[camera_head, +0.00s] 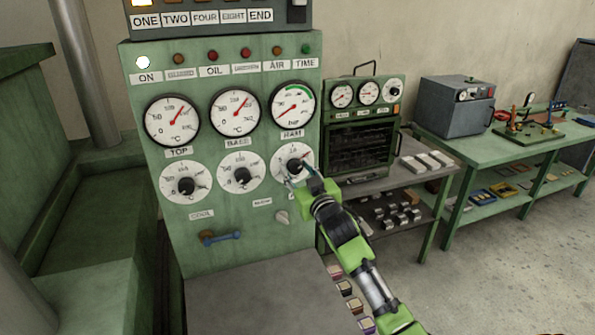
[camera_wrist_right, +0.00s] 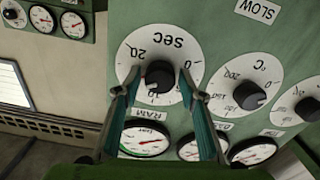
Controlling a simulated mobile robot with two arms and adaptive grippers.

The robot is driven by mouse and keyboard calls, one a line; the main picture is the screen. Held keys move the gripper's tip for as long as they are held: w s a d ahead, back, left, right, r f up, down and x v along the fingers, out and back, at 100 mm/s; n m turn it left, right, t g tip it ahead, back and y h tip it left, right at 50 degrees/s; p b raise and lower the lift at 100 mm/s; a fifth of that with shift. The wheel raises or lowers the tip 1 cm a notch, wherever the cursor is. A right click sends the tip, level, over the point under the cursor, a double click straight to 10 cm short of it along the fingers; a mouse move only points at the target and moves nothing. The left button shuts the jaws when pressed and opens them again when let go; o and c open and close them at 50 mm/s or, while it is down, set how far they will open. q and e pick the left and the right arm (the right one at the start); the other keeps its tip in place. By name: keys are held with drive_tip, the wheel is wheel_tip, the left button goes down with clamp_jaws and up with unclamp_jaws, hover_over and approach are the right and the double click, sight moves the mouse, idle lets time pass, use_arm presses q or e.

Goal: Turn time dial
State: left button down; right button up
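The time dial (camera_head: 281,157) is a white round scale with a black knob at the right of the lower dial row on the green control panel. In the right wrist view the dial (camera_wrist_right: 160,45) appears upside down, marked "sec", with its black knob (camera_wrist_right: 160,77) in the middle. My right gripper (camera_head: 299,176) is at this dial. In the wrist view its two fingers (camera_wrist_right: 160,80) are open on either side of the knob, with a small gap showing on each side. Depth to the knob is hard to judge. My left gripper is not in view.
Two similar °C dials (camera_head: 241,177) (camera_head: 185,187) sit to the left, with three gauges (camera_head: 238,113) above. A grey oven-like box (camera_head: 457,105) stands on the green bench to the right.

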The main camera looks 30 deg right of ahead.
idle(0.3)
drive_tip(key=v, duration=1.2)
drive_tip(key=shift+f, duration=0.15)
